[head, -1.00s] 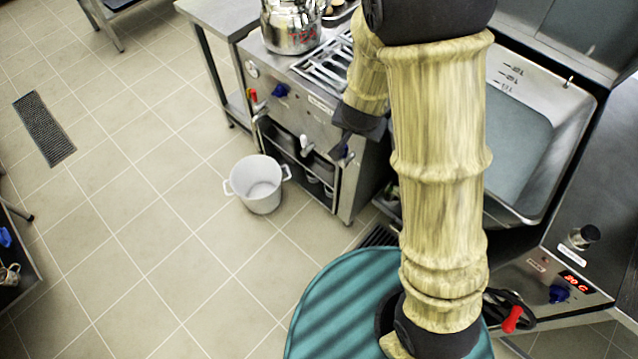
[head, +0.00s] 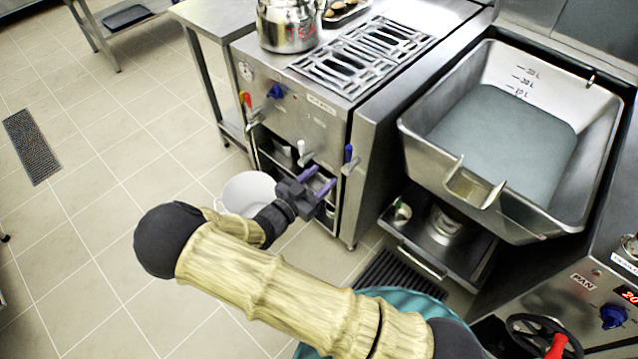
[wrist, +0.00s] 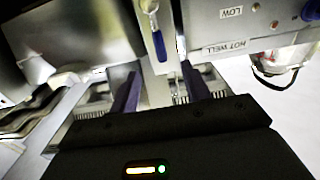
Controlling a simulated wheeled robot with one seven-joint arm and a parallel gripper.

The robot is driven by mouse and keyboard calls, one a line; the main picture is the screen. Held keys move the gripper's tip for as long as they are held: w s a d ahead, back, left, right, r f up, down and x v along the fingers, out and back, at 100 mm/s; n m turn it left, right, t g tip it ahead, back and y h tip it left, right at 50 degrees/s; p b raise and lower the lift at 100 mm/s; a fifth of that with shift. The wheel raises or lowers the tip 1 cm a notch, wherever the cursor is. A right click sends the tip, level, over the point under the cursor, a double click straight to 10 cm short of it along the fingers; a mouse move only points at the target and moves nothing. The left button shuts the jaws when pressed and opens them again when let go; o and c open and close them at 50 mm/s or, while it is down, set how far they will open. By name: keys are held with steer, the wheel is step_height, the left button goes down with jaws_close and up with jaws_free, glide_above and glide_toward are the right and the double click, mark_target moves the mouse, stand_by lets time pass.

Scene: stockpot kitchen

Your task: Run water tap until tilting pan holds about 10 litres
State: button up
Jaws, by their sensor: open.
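The tilting pan (head: 412,132) stands at the right in the head view, with litre marks on its far inner wall. A flat grey-blue surface (head: 500,140) lies in it, just below the lowest mark; I cannot tell whether it is water or bare floor. A tap with a blue handle (head: 348,156) is on the front of the counter unit, and a blue-handled lever shows in the wrist view (wrist: 159,46). My gripper (head: 321,178) is open and empty, its purple fingers just left of and below that tap, apparently apart from it.
A white-handled tap (head: 303,154) and a red-handled tap (head: 247,104) are on the same front. A white bucket (head: 247,188) stands on the floor, partly behind my arm. A steel pot (head: 287,27) sits on the counter.

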mark_target(346, 155)
steer(key=shift+b+x, duration=0.4)
steer(key=shift+x, duration=4.8)
jaws_close()
